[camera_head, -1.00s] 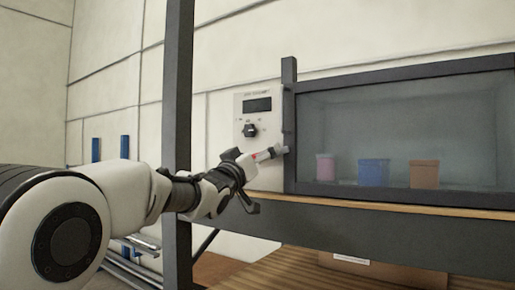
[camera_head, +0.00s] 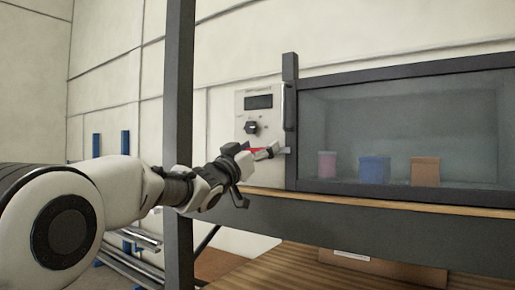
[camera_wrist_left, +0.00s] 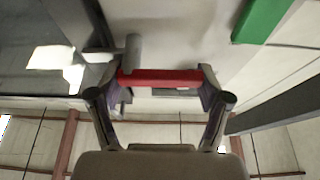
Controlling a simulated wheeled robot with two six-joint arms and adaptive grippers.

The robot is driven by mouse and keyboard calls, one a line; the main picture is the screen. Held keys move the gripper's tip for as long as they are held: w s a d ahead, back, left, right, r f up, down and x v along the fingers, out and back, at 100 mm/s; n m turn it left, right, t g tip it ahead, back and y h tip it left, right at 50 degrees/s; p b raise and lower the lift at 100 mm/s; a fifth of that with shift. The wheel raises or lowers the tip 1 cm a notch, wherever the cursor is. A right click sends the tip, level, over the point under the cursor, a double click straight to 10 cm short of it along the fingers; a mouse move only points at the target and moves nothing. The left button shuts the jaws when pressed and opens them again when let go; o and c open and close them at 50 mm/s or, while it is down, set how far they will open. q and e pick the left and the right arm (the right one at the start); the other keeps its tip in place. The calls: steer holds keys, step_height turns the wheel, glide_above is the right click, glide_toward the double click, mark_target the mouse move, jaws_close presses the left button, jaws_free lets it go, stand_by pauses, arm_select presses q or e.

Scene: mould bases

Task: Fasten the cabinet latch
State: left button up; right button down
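The cabinet (camera_head: 400,197) has a dark frame and a glass front. Its latch sits at the left frame post, with a grey catch part (camera_head: 286,151) there. My left gripper (camera_head: 250,158) is at the latch, beside the post. In the left wrist view, a red bar (camera_wrist_left: 160,78) crosses the gap between the left gripper's spread fingers (camera_wrist_left: 160,88). Its ends look close to both fingertips; contact cannot be told. A grey cylinder (camera_wrist_left: 133,50) stands near the left fingertip. In the head view, the red part (camera_head: 259,150) is partly hidden by the fingers. My right gripper is out of view.
A white control panel (camera_head: 252,104) with a display and dark knob is just above the left gripper. A dark upright post (camera_head: 178,80) stands near my left arm. Pink, blue and brown containers are behind the glass. A cardboard box (camera_head: 375,264) is below.

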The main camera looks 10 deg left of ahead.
arm_select(q)
steer(key=o, duration=0.4)
steer(key=shift+r, duration=0.1)
steer(key=shift+c, duration=0.2)
steer(key=shift+w+d, duration=0.1)
steer(key=shift+w, duration=0.2)
steer(key=v, duration=1.2)
steer(key=shift+w+f, duration=0.1)
steer(key=shift+f, duration=0.1)
